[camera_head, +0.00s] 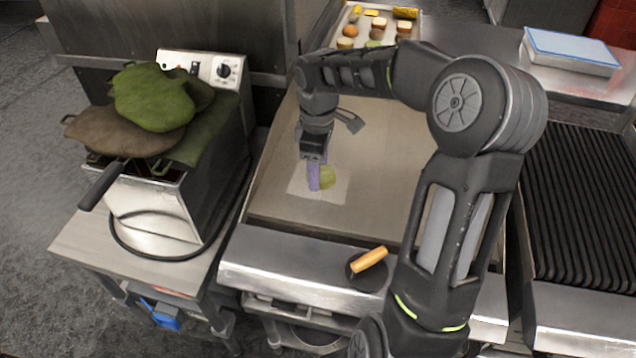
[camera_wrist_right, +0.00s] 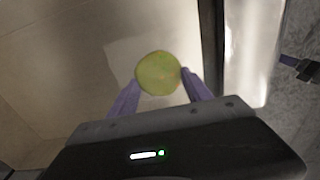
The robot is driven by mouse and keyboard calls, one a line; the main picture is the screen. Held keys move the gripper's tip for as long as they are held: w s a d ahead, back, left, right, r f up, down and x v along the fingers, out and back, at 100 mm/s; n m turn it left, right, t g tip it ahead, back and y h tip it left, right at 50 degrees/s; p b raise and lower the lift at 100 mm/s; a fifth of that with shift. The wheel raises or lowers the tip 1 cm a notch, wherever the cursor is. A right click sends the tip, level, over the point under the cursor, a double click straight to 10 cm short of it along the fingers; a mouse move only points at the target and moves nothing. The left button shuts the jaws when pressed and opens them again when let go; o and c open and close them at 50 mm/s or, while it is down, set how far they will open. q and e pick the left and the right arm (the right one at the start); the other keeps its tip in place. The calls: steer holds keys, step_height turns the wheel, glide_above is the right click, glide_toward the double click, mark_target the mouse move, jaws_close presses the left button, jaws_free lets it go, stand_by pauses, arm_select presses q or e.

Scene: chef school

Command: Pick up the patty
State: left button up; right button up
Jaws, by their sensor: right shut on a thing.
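The patty is a round yellow-green disc (camera_head: 327,176) low over a pale square patch on the flat griddle. It also shows in the right wrist view (camera_wrist_right: 158,72), between the tips of the purple fingers. My right gripper (camera_head: 314,178) reaches down to it from above and is shut on it. In the head view the fingers partly hide the patty's left side. I cannot tell whether the patty touches the surface below.
A tray (camera_head: 338,44) with several food pieces stands behind the griddle (camera_head: 375,150). A fryer (camera_head: 150,212) heaped with green and brown mitt-like items is at left. A wooden-handled tool (camera_head: 368,259) lies at the front edge. A ribbed grill (camera_head: 585,200) is at right.

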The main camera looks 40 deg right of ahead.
arm_select(q)
steer(key=shift+f, duration=0.2)
arm_select(e)
steer(key=shift+r, duration=2)
steer(key=shift+a, duration=0.1)
